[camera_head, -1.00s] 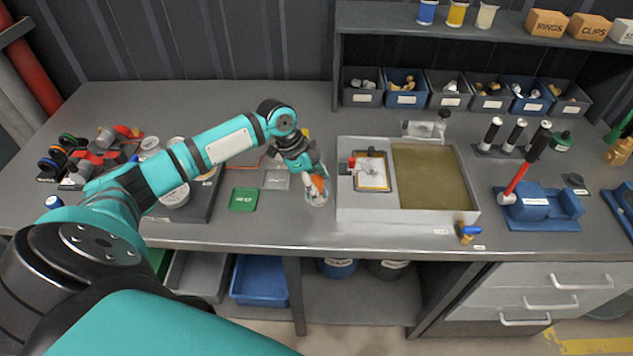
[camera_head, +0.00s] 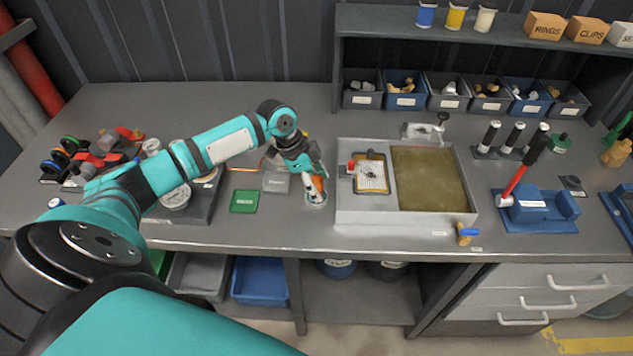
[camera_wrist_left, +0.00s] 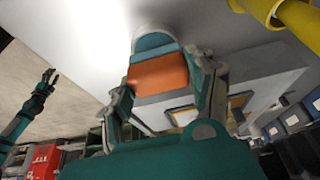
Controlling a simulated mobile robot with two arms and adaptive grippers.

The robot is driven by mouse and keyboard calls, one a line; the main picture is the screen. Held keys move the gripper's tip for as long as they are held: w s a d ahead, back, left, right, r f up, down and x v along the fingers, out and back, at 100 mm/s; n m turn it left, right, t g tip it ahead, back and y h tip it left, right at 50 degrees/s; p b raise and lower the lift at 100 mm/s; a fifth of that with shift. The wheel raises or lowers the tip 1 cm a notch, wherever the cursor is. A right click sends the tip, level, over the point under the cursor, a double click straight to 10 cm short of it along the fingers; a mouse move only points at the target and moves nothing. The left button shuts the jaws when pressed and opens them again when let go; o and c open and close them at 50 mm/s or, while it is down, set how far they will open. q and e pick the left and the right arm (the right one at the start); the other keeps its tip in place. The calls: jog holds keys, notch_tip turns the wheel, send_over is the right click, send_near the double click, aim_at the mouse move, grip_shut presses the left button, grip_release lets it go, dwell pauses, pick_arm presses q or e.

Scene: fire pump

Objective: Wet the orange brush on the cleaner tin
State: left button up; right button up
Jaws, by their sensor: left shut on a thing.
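My left gripper (camera_head: 310,182) is shut on the orange brush (camera_head: 319,184). It holds the brush pointing down just left of the grey tray. A small round pale tin (camera_head: 316,200) is directly under the brush, largely covered by the gripper; I cannot tell whether the brush end touches it. In the left wrist view, the orange brush body (camera_wrist_left: 158,74) sits between the fingers, with a pale, teal-edged rounded shape beyond it. My right gripper (camera_wrist_left: 47,80) shows small and dark at the left of that view; its jaw state is unclear.
The grey tray (camera_head: 345,214) with a clipboard-like plate (camera_head: 372,176) stands right of the gripper. A green card (camera_head: 244,201) and a grey plate (camera_head: 276,182) lie to its left. A red-handled hammer (camera_head: 519,180) rests on a blue holder (camera_head: 545,214) farther right.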

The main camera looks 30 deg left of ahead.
aim_at(317, 183)
pick_arm(q)
jog(key=shift+r+p, duration=2.75)
jog(key=shift+r, duration=0.3)
jog(key=shift+f, duration=0.1)
